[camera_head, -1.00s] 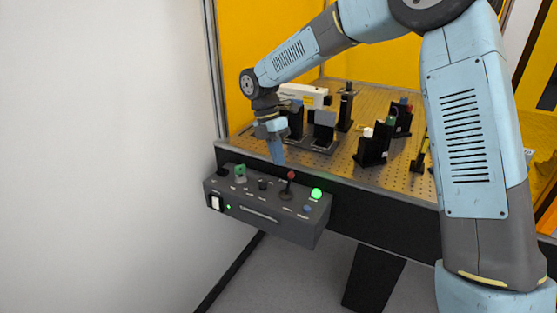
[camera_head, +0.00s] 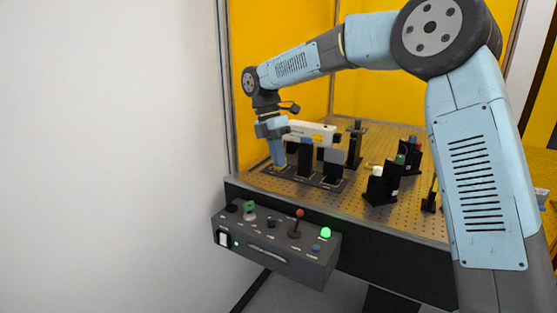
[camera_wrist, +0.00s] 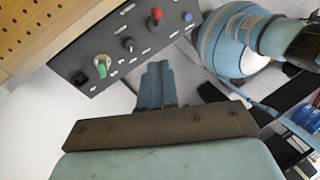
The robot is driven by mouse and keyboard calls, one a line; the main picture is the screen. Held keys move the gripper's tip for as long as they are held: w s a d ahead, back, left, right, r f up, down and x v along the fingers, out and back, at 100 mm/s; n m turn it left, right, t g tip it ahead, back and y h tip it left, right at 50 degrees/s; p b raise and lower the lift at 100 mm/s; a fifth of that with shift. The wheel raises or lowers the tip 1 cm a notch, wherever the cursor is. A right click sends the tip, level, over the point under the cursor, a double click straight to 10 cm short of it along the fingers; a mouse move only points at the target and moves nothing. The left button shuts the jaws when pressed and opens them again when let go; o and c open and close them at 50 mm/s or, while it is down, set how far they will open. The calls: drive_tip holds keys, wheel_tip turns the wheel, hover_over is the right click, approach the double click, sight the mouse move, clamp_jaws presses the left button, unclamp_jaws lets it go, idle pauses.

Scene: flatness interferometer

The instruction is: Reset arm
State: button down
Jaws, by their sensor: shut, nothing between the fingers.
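My gripper (camera_head: 278,155) points downward in the head view, in front of the left part of the optical table and above the level of the control box. It is shut and empty. In the wrist view my gripper (camera_wrist: 157,72) shows as two blue fingers pressed together, with nothing between them. The control box (camera_head: 290,268) is mounted on the table's front edge. It carries a red-topped lever (camera_head: 299,213), a green knob (camera_head: 249,205), a lit green button (camera_head: 326,232) and a blue button (camera_head: 316,248). The gripper is apart from all of these.
The perforated optical table (camera_head: 290,197) holds a white instrument box (camera_head: 312,132) and several black optic mounts (camera_head: 383,186), close behind and right of my gripper. Yellow panels (camera_head: 280,40) enclose the back. A white wall (camera_head: 110,150) stands at left.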

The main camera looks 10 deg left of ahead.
drive_tip(key=s+d+r+m+t, duration=0.1)
drive_tip(key=s+d+r+m, duration=0.25)
drive_tip(key=d, duration=0.35)
drive_tip(key=s+d+r+m+t+y, duration=0.1)
drive_tip(key=s+d+r+m, duration=0.15)
drive_tip(key=d+m, duration=0.35)
drive_tip(key=s+d+r+m+t, duration=0.1)
drive_tip(key=s+d+r+m, duration=0.25)
drive_tip(key=d, duration=0.45)
drive_tip(key=s+d+f+m+t+y, duration=0.1)
drive_tip(key=s+d+f+m+t, duration=0.1)
drive_tip(key=s+d+m, duration=0.5)
drive_tip(key=s+d+f+m+t+y, duration=0.1)
drive_tip(key=s+d+f+m+t, duration=0.1)
drive_tip(key=s+d+m, duration=0.6)
drive_tip(key=s+d, duration=0.1)
drive_tip(key=s, duration=0.1)
drive_tip(key=shift+s+t, duration=0.35)
drive_tip(key=shift+t, duration=0.05)
